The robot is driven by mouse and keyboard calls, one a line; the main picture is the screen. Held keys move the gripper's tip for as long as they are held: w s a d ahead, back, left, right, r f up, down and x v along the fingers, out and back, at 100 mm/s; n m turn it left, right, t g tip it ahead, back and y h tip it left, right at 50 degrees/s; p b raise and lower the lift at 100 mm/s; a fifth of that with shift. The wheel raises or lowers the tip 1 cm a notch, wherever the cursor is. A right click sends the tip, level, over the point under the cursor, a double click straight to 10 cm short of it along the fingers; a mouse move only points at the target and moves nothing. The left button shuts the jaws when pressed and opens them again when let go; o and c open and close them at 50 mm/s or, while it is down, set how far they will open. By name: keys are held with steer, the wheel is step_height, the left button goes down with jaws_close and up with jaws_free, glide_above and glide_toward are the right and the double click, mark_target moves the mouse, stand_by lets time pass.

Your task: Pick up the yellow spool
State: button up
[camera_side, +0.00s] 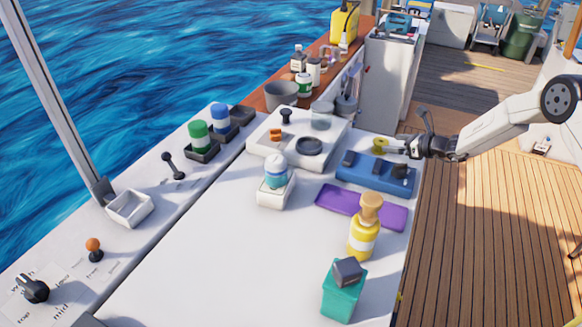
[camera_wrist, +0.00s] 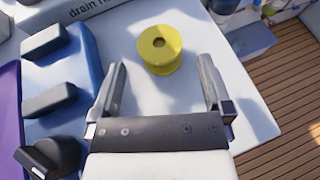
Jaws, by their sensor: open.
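The yellow spool (camera_wrist: 160,50) stands upright on the white surface in the wrist view, its round top with a centre hole facing up. It lies ahead of my gripper (camera_wrist: 162,85), between the lines of the two fingers and beyond their tips. The fingers are spread apart with nothing between them. In the side view the spool (camera_side: 379,146) shows small, just left of my gripper (camera_side: 408,148) and partly hidden by the fingers.
A blue block with dark knobs (camera_side: 376,176) sits beside the spool; it fills the left of the wrist view (camera_wrist: 84,75). A purple tray (camera_side: 385,215), a yellow bottle (camera_side: 363,235) and a teal box (camera_side: 342,295) stand nearer. The white table middle (camera_side: 220,240) is clear.

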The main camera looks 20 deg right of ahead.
mark_target(382, 142)
steer(key=shift+x, duration=2.6)
steer(key=shift+r, duration=0.1)
steer(key=c, duration=1.2)
